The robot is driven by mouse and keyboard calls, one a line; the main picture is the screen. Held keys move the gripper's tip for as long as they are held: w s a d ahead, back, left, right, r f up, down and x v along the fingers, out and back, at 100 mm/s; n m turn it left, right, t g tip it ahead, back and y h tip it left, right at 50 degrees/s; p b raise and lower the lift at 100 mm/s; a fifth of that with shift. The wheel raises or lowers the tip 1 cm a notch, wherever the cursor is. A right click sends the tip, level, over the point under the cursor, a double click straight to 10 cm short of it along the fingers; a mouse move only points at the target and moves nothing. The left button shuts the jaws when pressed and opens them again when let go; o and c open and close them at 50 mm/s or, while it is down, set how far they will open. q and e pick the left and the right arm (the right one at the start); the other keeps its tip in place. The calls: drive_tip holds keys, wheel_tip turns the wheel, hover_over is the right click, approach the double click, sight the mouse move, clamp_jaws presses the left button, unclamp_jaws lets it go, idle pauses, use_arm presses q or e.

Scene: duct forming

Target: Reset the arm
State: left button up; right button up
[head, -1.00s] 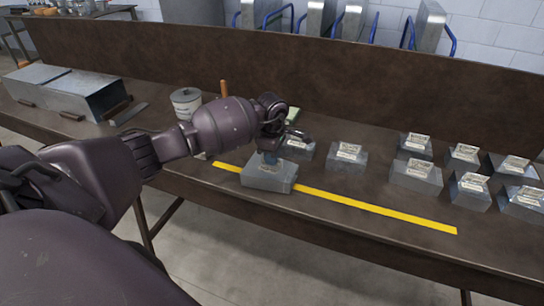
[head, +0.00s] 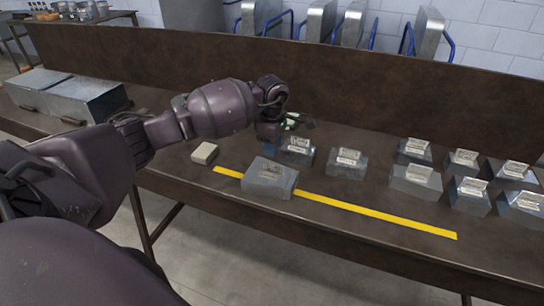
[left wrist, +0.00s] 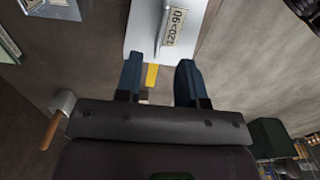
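My left gripper (head: 268,138) hangs above the bench, behind and above a grey metal duct piece (head: 270,180) that sits on the yellow strip (head: 375,212). In the left wrist view the two blue fingers of my left gripper (left wrist: 159,62) are spread apart with nothing held between them. That view shows a metal piece with a "120>90" label (left wrist: 174,27) beyond the fingertips, apart from them. The arm hides part of the bench behind it. My right gripper is in neither view.
Several labelled metal pieces (head: 416,180) stand on the bench (head: 330,255) at the right. A small pale block (head: 204,152) lies left of the strip. Metal boxes (head: 88,98) stand at the far left. In the wrist view, a wooden-handled tool (left wrist: 57,118) shows at left.

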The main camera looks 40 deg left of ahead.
use_arm(q)
drive_tip(key=shift+r, duration=2.2)
